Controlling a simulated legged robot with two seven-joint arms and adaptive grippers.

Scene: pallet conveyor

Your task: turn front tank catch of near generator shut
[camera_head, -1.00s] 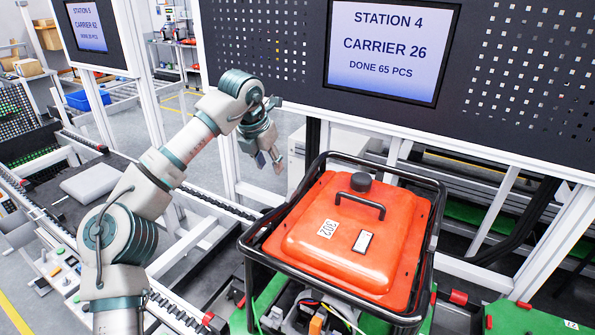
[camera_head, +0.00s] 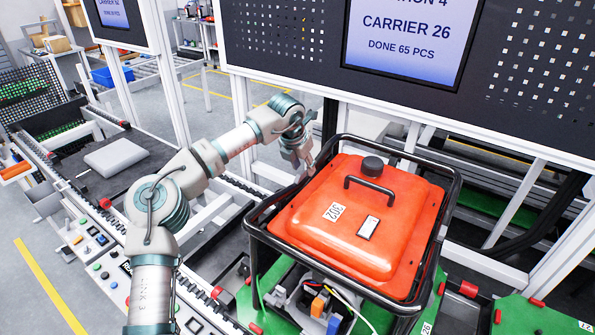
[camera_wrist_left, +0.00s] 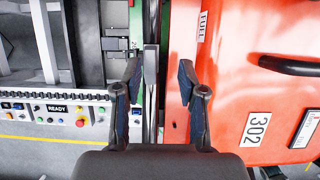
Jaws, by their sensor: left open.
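The near generator has an orange-red fuel tank (camera_head: 310,222) labelled 302, with a black cap and handle, inside a black tube frame (camera_head: 453,195). My left gripper (camera_head: 308,168) is at the tank's far left edge, beside the frame. In the left wrist view the open, empty fingers (camera_wrist_left: 160,72) straddle the narrow strip along the tank edge (camera_wrist_left: 240,70), with a grey upright bar between them. The right finger overlaps the tank's edge. I cannot clearly make out the front tank catch; part of the edge is hidden by the gripper. My right gripper is not in view.
A station screen (camera_head: 405,40) on a dark perforated panel stands behind the generator. A conveyor rail and a button panel (camera_head: 100,250) run along the left. A grey block (camera_head: 116,157) lies on the neighbouring carrier. Wires and green parts lie below the tank's front.

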